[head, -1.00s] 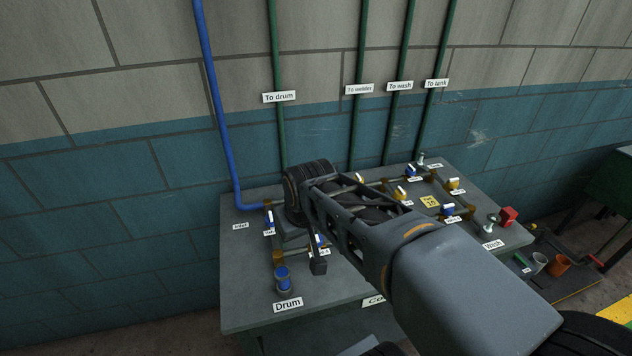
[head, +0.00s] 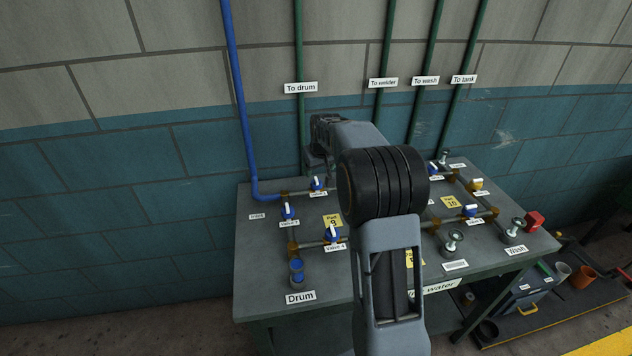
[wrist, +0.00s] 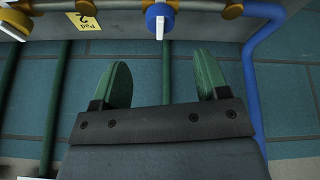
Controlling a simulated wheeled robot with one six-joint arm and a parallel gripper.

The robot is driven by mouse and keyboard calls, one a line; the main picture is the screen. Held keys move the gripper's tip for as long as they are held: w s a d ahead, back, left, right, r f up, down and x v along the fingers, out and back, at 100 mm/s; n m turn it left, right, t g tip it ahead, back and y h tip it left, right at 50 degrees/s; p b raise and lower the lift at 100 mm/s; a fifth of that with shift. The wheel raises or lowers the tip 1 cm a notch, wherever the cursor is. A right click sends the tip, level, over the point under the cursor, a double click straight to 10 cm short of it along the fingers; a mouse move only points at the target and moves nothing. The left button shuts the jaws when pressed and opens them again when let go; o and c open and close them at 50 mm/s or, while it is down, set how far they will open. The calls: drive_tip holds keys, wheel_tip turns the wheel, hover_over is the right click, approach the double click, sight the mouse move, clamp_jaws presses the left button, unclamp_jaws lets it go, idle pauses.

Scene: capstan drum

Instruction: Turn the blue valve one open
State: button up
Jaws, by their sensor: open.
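A blue valve (head: 317,184) with a white handle sits on the brass pipe at the back left of the grey table. Its small label is hard to read. What looks like the same blue valve (wrist: 159,14) shows at the top of the wrist view, its white handle crosswise to the pipe. My gripper (wrist: 164,80) is open and empty; its two green fingers are apart and do not touch the valve, which lies beyond them. In the head view my wrist is above and behind this valve, and the fingertips cannot be made out.
Other blue valves stand close by: one at front left (head: 288,212) and one labelled Valve 4 (head: 333,233). A blue pipe (head: 240,110) runs down the wall at left. A yellow pad sign (wrist: 84,20) is beside the valve. My arm hides the table's middle.

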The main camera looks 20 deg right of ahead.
sight(317, 180)
drive_tip(key=x, duration=0.9)
drive_tip(key=shift+f+p, duration=0.1)
drive_tip(key=shift+p, duration=0.25)
drive_tip(key=c, duration=0.9)
